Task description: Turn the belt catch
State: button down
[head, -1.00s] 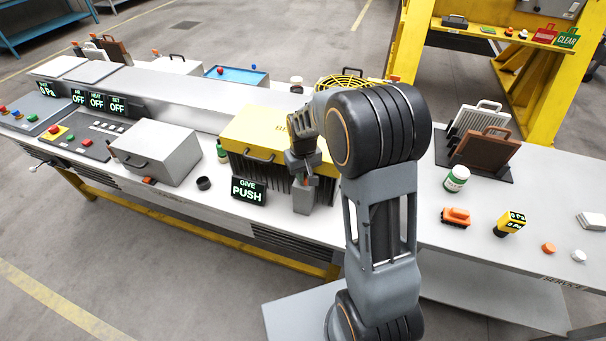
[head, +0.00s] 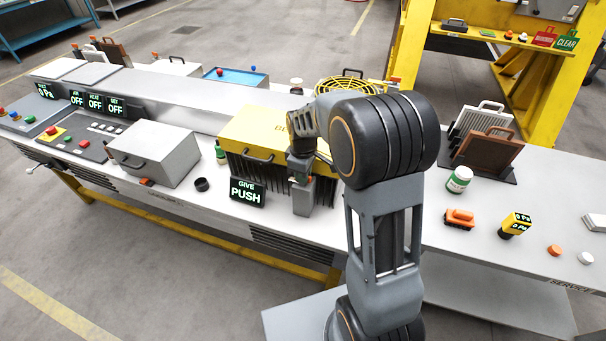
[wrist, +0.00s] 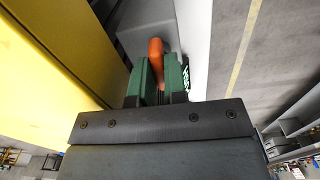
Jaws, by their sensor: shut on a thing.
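The belt catch shows in the wrist view as an orange lever (wrist: 156,48) on a grey block. The green fingers of my gripper (wrist: 161,72) stand on both sides of the lever and are shut on it. In the head view my gripper (head: 301,176) points down at the top of a grey post (head: 303,199) in front of the yellow belt cover (head: 262,137). The lever itself is mostly hidden there by my gripper. A black display (head: 247,190) left of the post reads "GIVE PUSH".
A white-capped jar (head: 459,179), an orange item (head: 459,218) and a yellow meter (head: 515,225) lie right of my arm.

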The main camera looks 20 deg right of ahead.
jog(key=shift+n, duration=0.4)
jog(key=c, duration=1.2)
grip_release()
jog(key=shift+o, duration=0.2)
notch_tip(320, 180, up, 14)
jog(key=b, duration=0.1)
jog(key=shift+f, duration=0.1)
jog(key=s+f+m+t, duration=0.2)
jog(key=s+m+t, duration=0.2)
jog(key=s+m, duration=0.7)
jog(key=s, duration=0.6)
jog(key=shift+s+f, duration=0.25)
jog(key=shift+f, duration=0.15)
